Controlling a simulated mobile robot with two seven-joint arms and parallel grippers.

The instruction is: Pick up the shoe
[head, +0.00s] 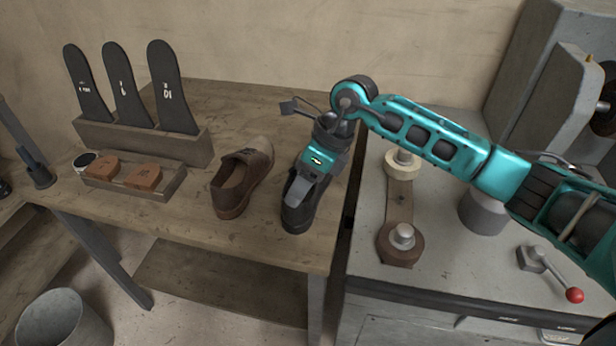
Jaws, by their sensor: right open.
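A brown leather shoe (243,176) stands upright on the wooden table, its opening facing up. My left gripper is not in view.
Several dark soles stand in a wooden rack (150,142) at the back left. A wooden tray (176,186) with brown blocks sits before it. A grey machine bench (450,262) with spools and a red-knobbed lever (574,295) adjoins on the right. The table (190,222) front is clear.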

